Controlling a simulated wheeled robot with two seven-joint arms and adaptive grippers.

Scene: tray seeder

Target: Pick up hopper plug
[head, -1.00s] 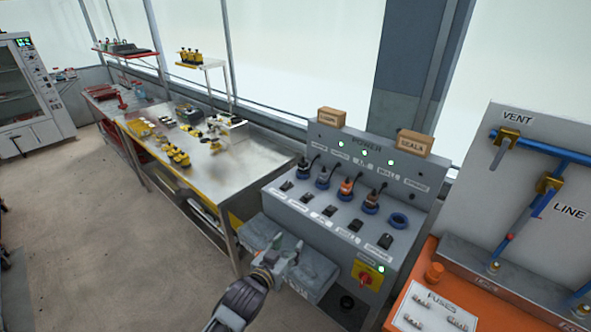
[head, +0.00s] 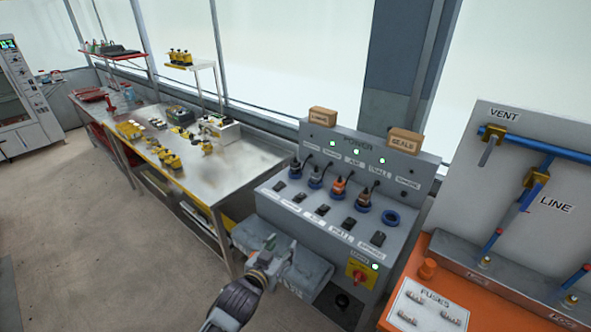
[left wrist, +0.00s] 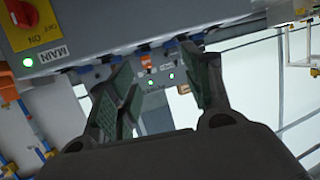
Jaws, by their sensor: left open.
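The power panel (head: 300,215) holds several plugs in a row in the head view: dark ones with blue collars (head: 295,169) (head: 317,178) (head: 364,199) and an orange one (head: 340,187). An empty blue socket ring (head: 390,218) is at the right end. The small labels are too blurred to tell which is the hopper plug. My left gripper (head: 279,251) is open and empty, over the grey front ledge, below and in front of the plug row. In the left wrist view its spread fingers (left wrist: 160,62) face the panel. My right gripper is not in view.
An orange bench (head: 385,318) with pipework stands right. A steel table (head: 225,174) with yellow parts is left. Two boxes (head: 322,116) (head: 405,141) sit on top.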

